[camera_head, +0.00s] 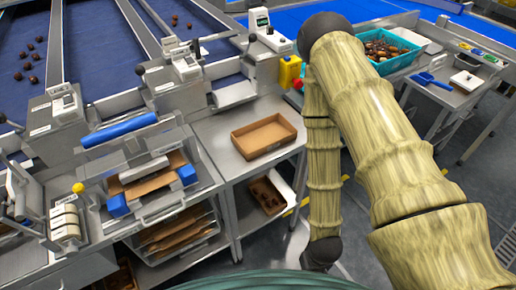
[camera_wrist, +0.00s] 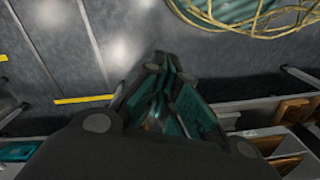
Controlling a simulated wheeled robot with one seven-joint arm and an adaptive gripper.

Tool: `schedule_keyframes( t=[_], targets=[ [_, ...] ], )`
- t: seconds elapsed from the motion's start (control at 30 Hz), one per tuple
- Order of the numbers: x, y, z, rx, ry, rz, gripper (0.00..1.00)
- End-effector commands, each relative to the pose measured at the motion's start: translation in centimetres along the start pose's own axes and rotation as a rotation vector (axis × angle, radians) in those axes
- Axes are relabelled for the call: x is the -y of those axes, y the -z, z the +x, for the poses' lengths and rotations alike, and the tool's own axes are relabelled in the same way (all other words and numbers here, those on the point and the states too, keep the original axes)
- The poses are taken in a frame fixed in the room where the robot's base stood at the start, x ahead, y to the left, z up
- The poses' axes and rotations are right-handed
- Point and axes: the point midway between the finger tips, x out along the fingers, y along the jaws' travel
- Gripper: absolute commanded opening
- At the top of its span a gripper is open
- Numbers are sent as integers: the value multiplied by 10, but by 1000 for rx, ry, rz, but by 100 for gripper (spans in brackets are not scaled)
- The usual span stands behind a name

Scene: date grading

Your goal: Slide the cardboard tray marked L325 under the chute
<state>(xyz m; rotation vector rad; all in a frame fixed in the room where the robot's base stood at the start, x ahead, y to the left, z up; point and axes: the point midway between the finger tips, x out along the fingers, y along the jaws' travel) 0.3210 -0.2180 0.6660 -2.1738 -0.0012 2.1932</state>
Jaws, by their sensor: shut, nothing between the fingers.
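An empty brown cardboard tray (camera_head: 250,151) sits on the steel bench in the head view. Another cardboard tray (camera_head: 257,205) with dark dates in it is on the shelf below. I cannot read L325 on either. A metal chute-like lip (camera_head: 234,94) lies at the end of the blue belt, behind and left of the empty tray. My gripper (camera_wrist: 165,68) shows in the wrist view, shut and empty, over the grey floor and apart from the trays. It cannot be made out in the head view.
A blue-ended rack (camera_head: 118,205) holds cardboard at left, with stacked cardboard (camera_head: 178,238) below. Brown trays (camera_wrist: 290,140) edge the wrist view. Floor between benches is open.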

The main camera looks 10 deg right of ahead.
Motion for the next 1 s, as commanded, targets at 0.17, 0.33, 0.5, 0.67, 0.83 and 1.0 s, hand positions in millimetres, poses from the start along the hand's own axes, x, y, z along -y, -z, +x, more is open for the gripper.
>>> schedule_keyframes(
  t=[0.17,0.33,0.5,0.67,0.83,1.0],
  targets=[
    [25,49,-20,8,84,-19,0],
    [48,100,-54,28,153,-73,0],
    [61,147,-97,42,184,-146,0],
    [65,190,-145,46,176,-220,0],
    [60,233,-205,39,130,-296,0],
    [48,268,-265,20,56,-352,0]
  ],
)
